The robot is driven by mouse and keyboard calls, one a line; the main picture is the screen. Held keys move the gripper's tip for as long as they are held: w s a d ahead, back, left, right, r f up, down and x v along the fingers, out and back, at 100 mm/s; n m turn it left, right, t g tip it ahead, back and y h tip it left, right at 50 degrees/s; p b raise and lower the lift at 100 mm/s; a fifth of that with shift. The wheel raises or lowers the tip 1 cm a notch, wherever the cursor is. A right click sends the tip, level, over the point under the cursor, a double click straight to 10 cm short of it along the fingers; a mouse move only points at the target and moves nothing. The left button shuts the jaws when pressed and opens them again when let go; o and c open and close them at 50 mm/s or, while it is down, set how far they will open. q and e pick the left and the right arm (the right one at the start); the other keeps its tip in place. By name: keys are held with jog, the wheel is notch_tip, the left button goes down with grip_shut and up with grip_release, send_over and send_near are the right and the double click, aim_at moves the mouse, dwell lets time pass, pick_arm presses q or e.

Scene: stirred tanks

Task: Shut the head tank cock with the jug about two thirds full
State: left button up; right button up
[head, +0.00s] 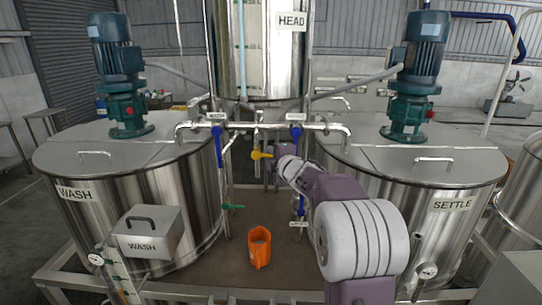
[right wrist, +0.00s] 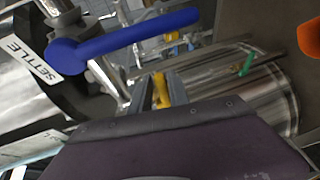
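The head tank (head: 268,60), a tall steel vessel labelled HEAD, stands at the back centre. A yellow cock lever (head: 261,155) sits below the pipe run, pointing roughly sideways. The orange jug (head: 260,248) stands upright on the brown floor between the tanks; its fill level is too small to read. In the right wrist view the jug (right wrist: 310,38) is cut by the right edge. My right gripper (right wrist: 163,92) is beside the lever in the head view; in the wrist view its fingers stand apart with yellow (right wrist: 162,90) between them. My left gripper is out of view.
The WASH tank (head: 130,190) stands left and the SETTLE tank (head: 420,190) right. Blue levers hang at the wash (head: 219,145) and settle (head: 296,145) cocks; the settle one (right wrist: 130,38) crosses the wrist view. A green lever (head: 233,206) sits above the jug.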

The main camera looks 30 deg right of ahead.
jog(key=shift+o, duration=0.6)
jog(key=shift+s, duration=0.3)
jog(key=b+v, duration=0.1)
jog(key=v, duration=0.7)
jog(key=shift+s, duration=0.25)
jog(key=shift+w, duration=0.1)
